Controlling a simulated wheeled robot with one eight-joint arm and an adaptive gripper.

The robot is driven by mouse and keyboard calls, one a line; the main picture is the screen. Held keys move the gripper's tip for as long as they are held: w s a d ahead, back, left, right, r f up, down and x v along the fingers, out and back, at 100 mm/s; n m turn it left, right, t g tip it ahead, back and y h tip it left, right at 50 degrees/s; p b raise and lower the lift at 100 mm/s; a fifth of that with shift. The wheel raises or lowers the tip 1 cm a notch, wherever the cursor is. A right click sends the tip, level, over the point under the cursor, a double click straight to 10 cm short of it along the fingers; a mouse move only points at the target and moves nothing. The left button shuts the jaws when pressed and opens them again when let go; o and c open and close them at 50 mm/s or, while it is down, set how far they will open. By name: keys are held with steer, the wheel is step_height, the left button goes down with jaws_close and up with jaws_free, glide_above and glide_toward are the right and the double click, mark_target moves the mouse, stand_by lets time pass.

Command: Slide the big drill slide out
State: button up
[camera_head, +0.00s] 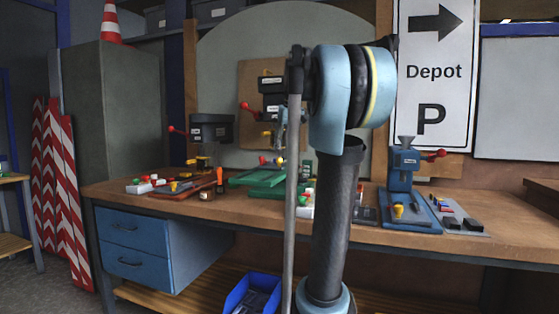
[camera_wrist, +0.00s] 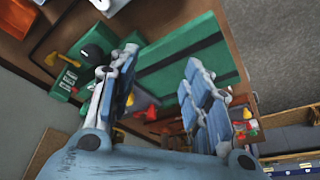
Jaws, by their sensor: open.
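The big drill (camera_head: 272,85) stands mid-bench, dark-headed with a red-knobbed lever, partly hidden by my arm. At its foot are green flat parts (camera_head: 258,178), which look like its base and slide; I cannot tell exactly where one ends. In the wrist view a broad green block (camera_wrist: 182,68) with a dark stripe lies beyond my fingers. My gripper (camera_wrist: 164,72) is open, its two blue-grey fingers spread in front of the green block with nothing between them. I cannot tell how far they are from it.
A smaller drill (camera_head: 210,135) stands left on a reddish base. A blue press (camera_head: 403,165) stands right. Small coloured parts lie around on the wooden bench (camera_head: 340,222). A blue drawer unit (camera_head: 140,245) hangs below, and a blue bin (camera_head: 252,296) stands lower down.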

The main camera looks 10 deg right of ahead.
steer(key=w+d+r, duration=0.3)
steer(key=w+r, duration=0.6)
steer(key=w, duration=0.2)
steer(key=shift+n+t, duration=0.3)
steer(key=x, duration=1.7)
steer(key=shift+s+a, duration=0.1)
steer(key=shift+a, duration=0.3)
jaws_close()
